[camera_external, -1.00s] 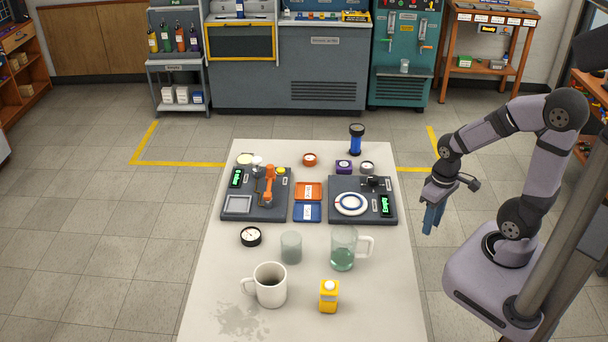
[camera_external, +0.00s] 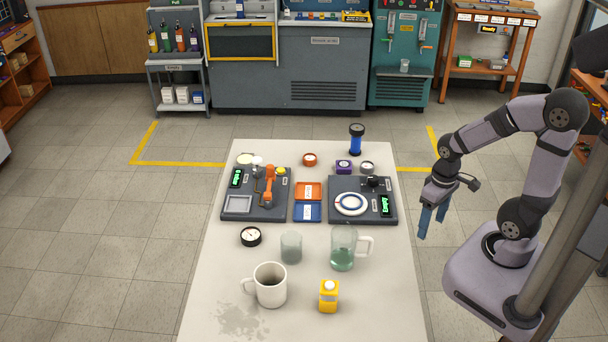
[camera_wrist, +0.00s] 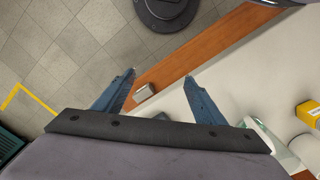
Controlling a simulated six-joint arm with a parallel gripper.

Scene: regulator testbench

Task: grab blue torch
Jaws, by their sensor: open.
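The blue torch (camera_external: 355,140) stands upright at the far right end of the white table (camera_external: 225,270), blue in the body with a black head and base. My gripper (camera_external: 432,230) hangs with its blue fingers pointing down, off the right side of the table and well apart from the torch. In the wrist view my gripper (camera_wrist: 160,88) has its two fingers spread with nothing between them. The torch does not show in the wrist view.
A glass jug (camera_external: 343,250), a glass, a white mug (camera_external: 271,286) and a yellow bottle (camera_external: 328,296) stand on the near half. Two dark test stations (camera_external: 362,199) flank orange and blue trays.

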